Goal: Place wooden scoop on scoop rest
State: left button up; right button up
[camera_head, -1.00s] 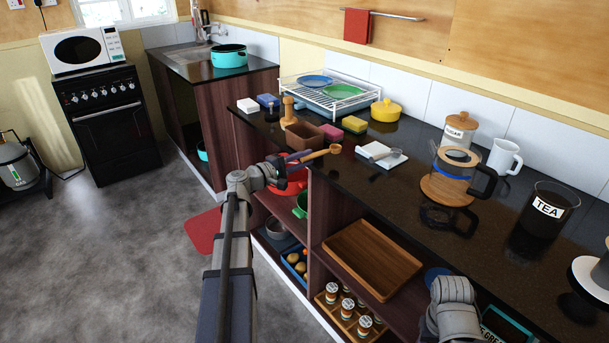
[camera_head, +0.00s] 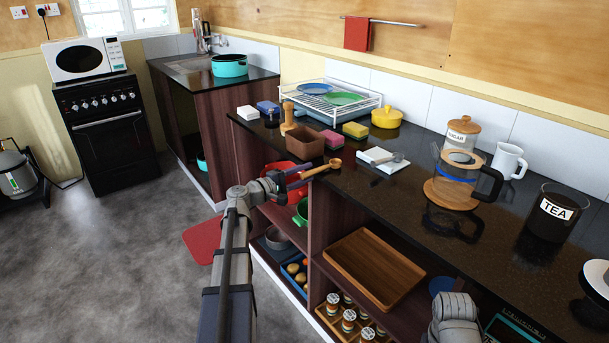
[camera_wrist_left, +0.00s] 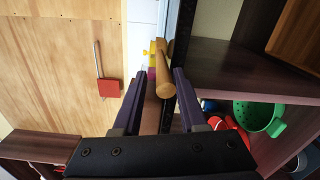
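The wooden scoop (camera_head: 334,164) is between the purple fingers of my left gripper (camera_head: 308,173), its bowl pointing right over the counter's front edge. In the left wrist view the scoop (camera_wrist_left: 164,78) lies between the left gripper's fingertips (camera_wrist_left: 161,73), handle end towards the camera; the finger contact is hard to see. A white square piece (camera_head: 372,155) with a grey part lies on the counter, right of and beyond the scoop; it looks like the scoop rest. Part of my right arm shows at the bottom right, its fingers out of view.
A brown box (camera_head: 306,143), a pink sponge (camera_head: 333,139) and a yellow sponge (camera_head: 355,130) stand beyond the scoop. A glass coffee pot (camera_head: 458,180) stands to the right. Open shelves hold a wooden tray (camera_head: 373,268) and a green colander (camera_wrist_left: 258,116).

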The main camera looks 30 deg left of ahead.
pick_arm(q)
jog(key=shift+o, duration=0.9)
jog(key=shift+r, duration=0.2)
jog(key=v, duration=1.2)
